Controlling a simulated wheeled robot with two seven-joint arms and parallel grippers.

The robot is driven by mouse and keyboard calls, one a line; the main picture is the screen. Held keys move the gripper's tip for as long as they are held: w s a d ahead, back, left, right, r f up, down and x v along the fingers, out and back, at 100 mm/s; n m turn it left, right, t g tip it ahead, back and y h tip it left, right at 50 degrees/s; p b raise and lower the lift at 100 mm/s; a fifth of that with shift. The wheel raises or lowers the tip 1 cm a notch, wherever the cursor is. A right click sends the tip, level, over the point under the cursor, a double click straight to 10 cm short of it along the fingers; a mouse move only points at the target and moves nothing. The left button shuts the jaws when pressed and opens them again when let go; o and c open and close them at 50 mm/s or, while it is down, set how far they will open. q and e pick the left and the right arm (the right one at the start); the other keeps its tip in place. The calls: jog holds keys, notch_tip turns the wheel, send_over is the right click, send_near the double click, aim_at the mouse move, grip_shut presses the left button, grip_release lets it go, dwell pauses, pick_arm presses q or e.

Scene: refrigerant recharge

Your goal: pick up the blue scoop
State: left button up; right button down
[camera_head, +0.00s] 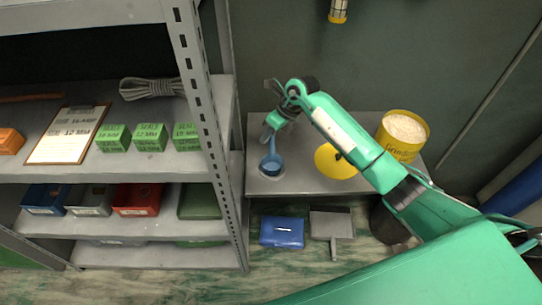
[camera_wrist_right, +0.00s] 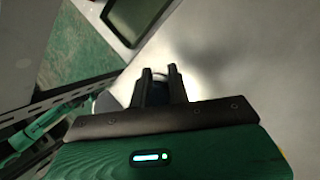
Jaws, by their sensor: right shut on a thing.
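The blue scoop (camera_head: 271,166) is at the left end of the grey table, its bowl low and its handle pointing up. My right gripper (camera_head: 268,134) is above it and shut on the upper handle. A pale round rim shows around or under the bowl; I cannot tell whether the scoop touches it. In the right wrist view the gripper's dark fingers (camera_wrist_right: 157,84) are close together, and they hide most of the scoop. My left gripper is in neither view.
The grey table (camera_head: 308,186) also bears a yellow lid (camera_head: 334,162) and a yellow tub (camera_head: 398,151) of white grains. A metal shelf (camera_head: 120,172) with green boxes stands close on the left. A blue case (camera_head: 282,233) and a dustpan (camera_head: 331,225) lie below.

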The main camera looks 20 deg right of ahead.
jog(key=shift+r, duration=0.15)
jog(key=shift+r, duration=0.65)
notch_tip(320, 180, up, 18)
jog(key=b, duration=0.1)
jog(key=shift+r+b, duration=0.25)
jog(key=shift+b, duration=0.15)
jog(key=c, duration=1.9)
grip_release()
grip_shut()
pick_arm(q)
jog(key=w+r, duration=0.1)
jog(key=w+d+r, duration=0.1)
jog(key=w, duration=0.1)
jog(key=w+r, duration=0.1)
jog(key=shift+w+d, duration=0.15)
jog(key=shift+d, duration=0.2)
